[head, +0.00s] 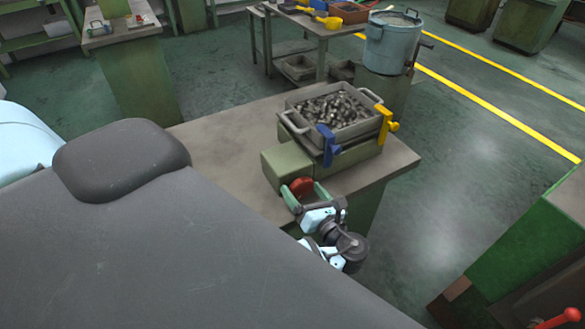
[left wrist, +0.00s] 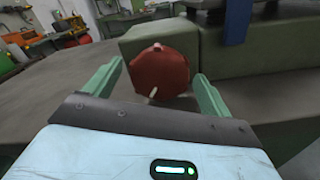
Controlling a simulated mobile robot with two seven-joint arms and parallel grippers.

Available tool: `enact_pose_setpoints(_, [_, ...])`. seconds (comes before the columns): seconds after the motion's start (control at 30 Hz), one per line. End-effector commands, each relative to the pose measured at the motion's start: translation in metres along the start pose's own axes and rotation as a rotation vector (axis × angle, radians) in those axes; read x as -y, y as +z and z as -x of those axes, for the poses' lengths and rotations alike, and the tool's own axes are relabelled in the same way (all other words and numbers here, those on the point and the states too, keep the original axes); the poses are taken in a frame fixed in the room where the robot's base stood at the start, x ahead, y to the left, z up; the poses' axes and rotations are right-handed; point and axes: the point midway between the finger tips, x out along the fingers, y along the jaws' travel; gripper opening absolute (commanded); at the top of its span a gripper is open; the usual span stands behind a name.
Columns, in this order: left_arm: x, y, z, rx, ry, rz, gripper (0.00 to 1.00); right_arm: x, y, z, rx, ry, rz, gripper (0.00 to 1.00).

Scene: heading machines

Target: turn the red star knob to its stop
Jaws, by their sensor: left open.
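The red star knob (head: 301,186) sits on the front face of a green machine block (head: 285,163) on the table. In the left wrist view the knob (left wrist: 160,72) faces me, with a small pale pointer at its lower edge. My left gripper (head: 305,193) is at the knob, its green fingers open. In the left wrist view the fingers (left wrist: 156,82) stand on either side of the knob, with a gap visible on the left; I cannot tell whether the right finger touches it. My right gripper is not in view.
A grey tray of metal parts (head: 332,133) stands on the block, with a blue clamp (head: 327,145) and a yellow clamp (head: 387,127) beside it. The tabletop (head: 215,150) left of the block is clear. A blue pot (head: 391,45) stands behind.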

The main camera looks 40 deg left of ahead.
Motion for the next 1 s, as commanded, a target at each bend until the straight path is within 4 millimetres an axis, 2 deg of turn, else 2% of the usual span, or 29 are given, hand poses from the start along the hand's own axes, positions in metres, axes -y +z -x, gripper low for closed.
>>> enact_pose_setpoints(0.4, [0.000,0.000,0.000,0.000,0.000,0.400,0.83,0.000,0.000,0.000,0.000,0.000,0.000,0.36])
enact_pose_setpoints(0.87, [0.001,-0.003,0.081,-0.005,-0.002,0.396,0.83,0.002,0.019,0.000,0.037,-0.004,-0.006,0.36])
enact_pose_setpoints(1.0, [0.004,-0.026,0.077,-0.080,-0.055,0.433,0.83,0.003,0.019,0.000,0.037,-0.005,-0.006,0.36])
